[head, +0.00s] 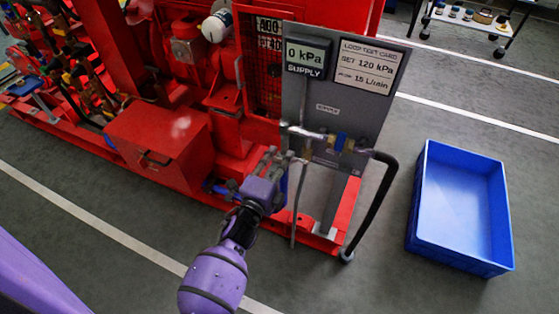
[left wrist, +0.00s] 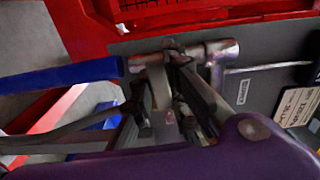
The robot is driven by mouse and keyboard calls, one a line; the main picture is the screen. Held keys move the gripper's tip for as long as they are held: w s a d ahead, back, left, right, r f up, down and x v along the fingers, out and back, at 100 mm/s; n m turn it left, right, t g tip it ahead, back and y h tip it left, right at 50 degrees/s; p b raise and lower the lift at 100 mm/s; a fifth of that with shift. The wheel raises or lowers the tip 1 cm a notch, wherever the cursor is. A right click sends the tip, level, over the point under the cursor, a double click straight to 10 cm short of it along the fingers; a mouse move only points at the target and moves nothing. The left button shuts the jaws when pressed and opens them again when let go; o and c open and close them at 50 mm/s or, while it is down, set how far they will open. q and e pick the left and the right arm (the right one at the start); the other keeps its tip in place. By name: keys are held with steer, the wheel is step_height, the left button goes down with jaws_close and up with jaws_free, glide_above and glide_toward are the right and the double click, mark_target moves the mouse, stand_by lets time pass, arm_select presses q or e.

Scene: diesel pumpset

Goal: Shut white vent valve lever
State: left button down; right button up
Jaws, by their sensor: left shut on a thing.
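My left gripper (head: 286,160) reaches up to the pipework at the lower left of the grey panel (head: 350,105). It also shows in the left wrist view (left wrist: 172,100), with its fingers closed at a metal pipe fitting (left wrist: 215,52). A pale bar, seemingly the white vent valve lever (left wrist: 158,88), lies between the fingers. The fingers hide most of it, so I cannot tell its exact angle. In the head view the lever is hidden by the gripper. My right gripper is not in view.
The supply display (head: 304,54) on the panel reads 0 kPa, beside a loop test card (head: 367,66). A blue-handled valve (head: 339,141) and black hose (head: 376,205) are to the right. A blue crate (head: 417,205) stands on the floor. Red pumpset machinery (head: 160,140) fills the left.

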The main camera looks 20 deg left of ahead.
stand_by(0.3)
arm_select(q)
steer(key=c, duration=1.7)
jaws_free()
steer(key=s, duration=1.2)
steer(key=shift+a, duration=0.2)
